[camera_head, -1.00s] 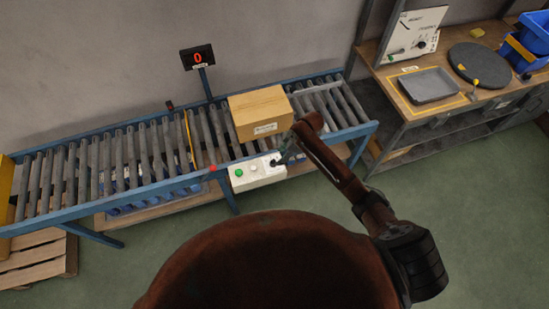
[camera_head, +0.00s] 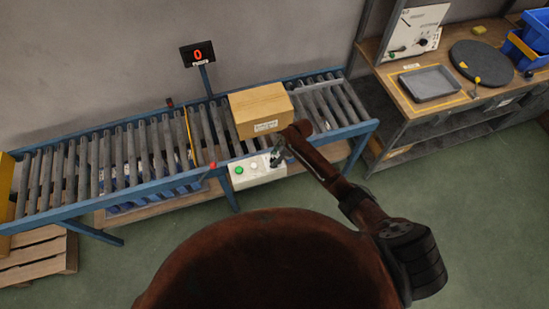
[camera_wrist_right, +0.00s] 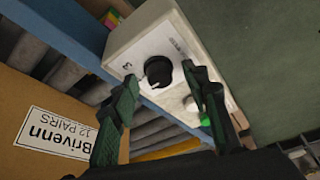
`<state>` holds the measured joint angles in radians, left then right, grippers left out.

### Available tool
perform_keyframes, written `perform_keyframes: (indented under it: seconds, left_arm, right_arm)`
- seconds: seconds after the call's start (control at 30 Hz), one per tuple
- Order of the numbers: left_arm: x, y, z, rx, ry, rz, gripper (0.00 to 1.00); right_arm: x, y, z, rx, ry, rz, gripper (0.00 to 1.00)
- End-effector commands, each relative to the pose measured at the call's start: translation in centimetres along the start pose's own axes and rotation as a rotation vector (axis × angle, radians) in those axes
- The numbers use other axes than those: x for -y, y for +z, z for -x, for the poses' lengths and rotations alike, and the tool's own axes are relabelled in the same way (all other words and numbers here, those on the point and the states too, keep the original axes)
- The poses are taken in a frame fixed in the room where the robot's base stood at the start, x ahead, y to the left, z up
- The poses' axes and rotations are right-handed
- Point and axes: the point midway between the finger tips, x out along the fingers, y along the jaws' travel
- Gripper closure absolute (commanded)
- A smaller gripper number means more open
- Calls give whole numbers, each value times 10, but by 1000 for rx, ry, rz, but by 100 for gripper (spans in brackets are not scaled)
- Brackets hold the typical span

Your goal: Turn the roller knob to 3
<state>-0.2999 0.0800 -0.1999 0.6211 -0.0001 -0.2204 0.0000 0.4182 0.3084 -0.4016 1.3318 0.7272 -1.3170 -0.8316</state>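The roller knob (camera_wrist_right: 158,72) is a black dial with a white mark on the pale control box (camera_wrist_right: 145,45), which also shows on the conveyor's front side in the head view (camera_head: 243,180). A "3" is printed beside the knob. My right gripper (camera_wrist_right: 160,77) is open, with one green-black finger on each side of the knob; I cannot tell whether either touches it. In the head view my right gripper (camera_head: 277,156) is at the box's right end and hides the knob. The display (camera_head: 197,55) reads a red 0. My left gripper is not in view.
A cardboard box (camera_head: 260,110) sits on the roller conveyor (camera_head: 130,160), close to my right wrist. A green button (camera_head: 239,170), a white button (camera_head: 253,167) and a red button (camera_head: 213,166) are to the left. A workbench (camera_head: 398,95) with a grey tray (camera_head: 430,83) stands at right.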

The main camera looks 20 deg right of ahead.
Motion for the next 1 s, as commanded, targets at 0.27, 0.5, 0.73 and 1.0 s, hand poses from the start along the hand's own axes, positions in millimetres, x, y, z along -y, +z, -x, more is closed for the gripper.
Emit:
perform_keyframes:
  seconds: [0.27, 0.5, 0.73, 1.0]
  left_arm:
    - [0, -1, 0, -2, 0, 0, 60]
    - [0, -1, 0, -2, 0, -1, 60]
    - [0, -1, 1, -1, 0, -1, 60]
    - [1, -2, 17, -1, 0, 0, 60]
  right_arm:
    - [0, 0, 0, 0, 0, -1, 77]
    - [0, 0, 0, 0, 0, -1, 94]
    - [0, 0, 1, 0, 2, -6, 100]
    - [2, -1, 3, 0, 34, -89, 100]
